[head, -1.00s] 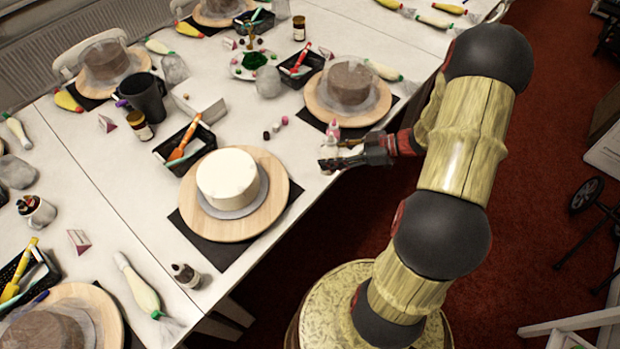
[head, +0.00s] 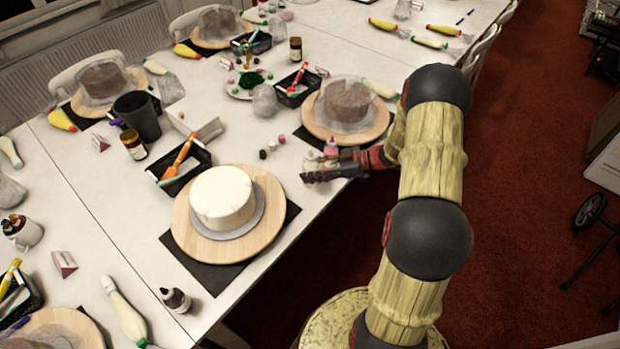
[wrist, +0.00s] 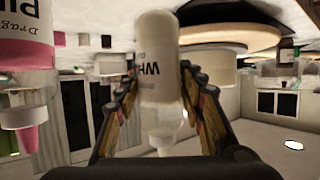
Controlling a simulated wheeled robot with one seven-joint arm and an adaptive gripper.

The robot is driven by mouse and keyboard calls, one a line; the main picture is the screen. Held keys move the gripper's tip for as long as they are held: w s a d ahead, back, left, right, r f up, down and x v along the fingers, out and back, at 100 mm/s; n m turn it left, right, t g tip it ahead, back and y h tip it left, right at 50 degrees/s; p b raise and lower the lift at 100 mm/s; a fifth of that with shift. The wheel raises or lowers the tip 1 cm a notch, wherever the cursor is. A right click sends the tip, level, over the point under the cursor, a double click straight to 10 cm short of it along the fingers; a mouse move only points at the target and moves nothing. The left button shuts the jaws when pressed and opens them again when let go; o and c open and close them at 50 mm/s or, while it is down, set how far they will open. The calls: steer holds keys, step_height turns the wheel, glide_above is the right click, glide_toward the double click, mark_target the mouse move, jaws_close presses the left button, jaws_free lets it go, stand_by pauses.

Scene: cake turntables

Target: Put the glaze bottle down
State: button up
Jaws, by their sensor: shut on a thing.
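The glaze bottle (wrist: 160,60), white with dark lettering starting "WH", stands between the two fingers of my gripper (wrist: 160,95) in the wrist view. The fingers are shut on its sides. That view is upside down, so the bottle is upright with its clear nozzle pointing up. Its base is close to the tabletop; I cannot tell if it touches. In the head view my gripper (head: 308,175) is low over the table's near edge, right of the white cake, and largely hides the bottle. A pink-labelled bottle (wrist: 25,60) stands beside it, its pink cap (head: 331,147) showing in the head view.
The white cake (head: 222,195) sits on a wooden turntable (head: 262,225) to the left. A wrapped brown cake (head: 347,98) on another turntable (head: 372,128) is behind my gripper. Small coloured pots (head: 272,146) and a black tray (head: 172,183) with an orange tool are nearby.

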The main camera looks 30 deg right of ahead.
steer(key=shift+w+d+f, duration=0.15)
steer(key=shift+w+f, duration=0.4)
steer(key=shift+f, duration=0.15)
step_height(320, 180, down, 3)
steer(key=shift+w+f+b, duration=0.1)
steer(key=shift+f+b, duration=0.05)
steer(key=shift+b, duration=0.9)
steer(key=o, duration=0.7)
steer(key=shift+o, duration=0.2)
